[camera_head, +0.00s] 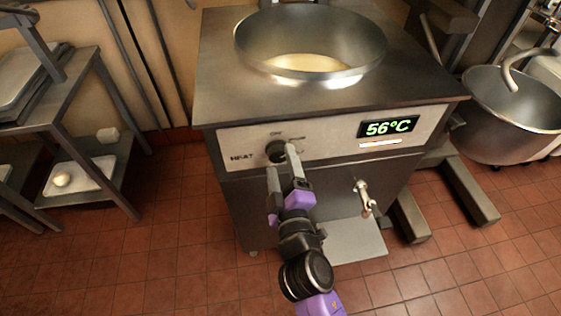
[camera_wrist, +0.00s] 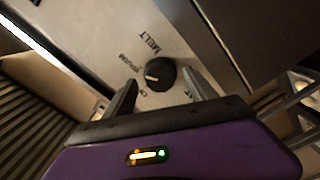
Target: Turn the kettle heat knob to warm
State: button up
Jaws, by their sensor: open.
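The black round heat knob (camera_head: 276,151) sits on the light front panel of the steel kettle (camera_head: 222,90), right of the word HEAT. In the wrist view the knob (camera_wrist: 162,74) has a pale pointer mark toward its left side. A label reading MELT is above it, and smaller lettering that I cannot read surely is to its left. My gripper (camera_head: 280,160) is open in front of the panel, its fingers near the knob and partly covering it. In the wrist view my gripper (camera_wrist: 158,95) has one finger on either side of the knob, with gaps showing.
A lit display (camera_head: 389,126) reads 56°C on the panel's right. A drain tap (camera_head: 364,197) sticks out below the panel, right of my arm. A metal rack (camera_head: 110,130) stands at left, and a mixer bowl (camera_head: 510,110) at right. Tiled floor is open in front.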

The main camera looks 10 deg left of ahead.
jog(key=v, duration=0.6)
jog(key=shift+s, duration=0.35)
jog(key=s+d+r+m+g+h+p, duration=0.1)
jog(key=s+d+r+m+h+p, duration=0.1)
jog(key=s+d+m, duration=0.5)
jog(key=s+d+r+m+g+h+p, duration=0.1)
jog(key=s+d+r+m+h+p, duration=0.2)
jog(key=s+d+m, duration=0.5)
jog(key=shift+s+d+r+g, duration=0.1)
jog(key=shift+s+d+r, duration=0.2)
jog(key=shift+s+d, duration=1.8)
jog(key=shift+s+d+r+g, duration=0.1)
jog(key=shift+s+d+r, duration=0.3)
jog(key=shift+s, duration=3.3)
jog(key=shift+s+d+r+g, duration=0.15)
jog(key=shift+s+d, duration=1.2)
jog(key=shift+s, duration=1.5)
